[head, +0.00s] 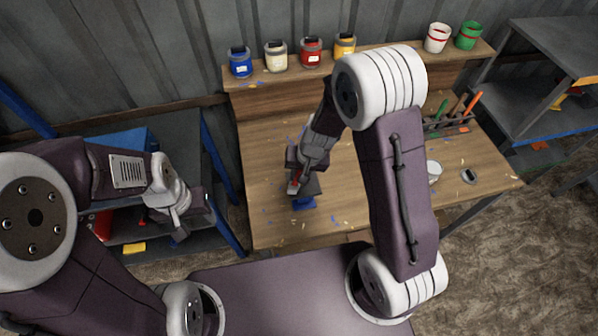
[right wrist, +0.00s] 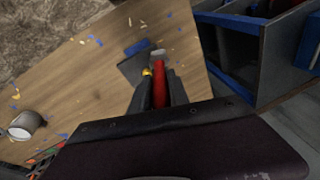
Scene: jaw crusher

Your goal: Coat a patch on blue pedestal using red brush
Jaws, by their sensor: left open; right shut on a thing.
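My right gripper (head: 298,178) is shut on the red brush (head: 293,187) over the left part of the wooden table. In the right wrist view the red brush (right wrist: 159,85) lies between the fingers, its pale tip pointing away over a dark grey panel (right wrist: 132,68). I cannot tell whether the tip touches the panel. The blue pedestal (head: 304,203) shows below the panel, mostly hidden by it and the gripper; its blue edge also shows in the right wrist view (right wrist: 138,46). My left gripper (head: 192,218) is open and empty, left of the table.
Several paint jars (head: 311,52) and two pails (head: 437,38) stand on the back ledge. A brush rack (head: 448,124), a white cup (head: 433,172) and a small grey item (head: 469,176) are on the table's right. Shelves (head: 212,170) flank the table. Paint chips are scattered around.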

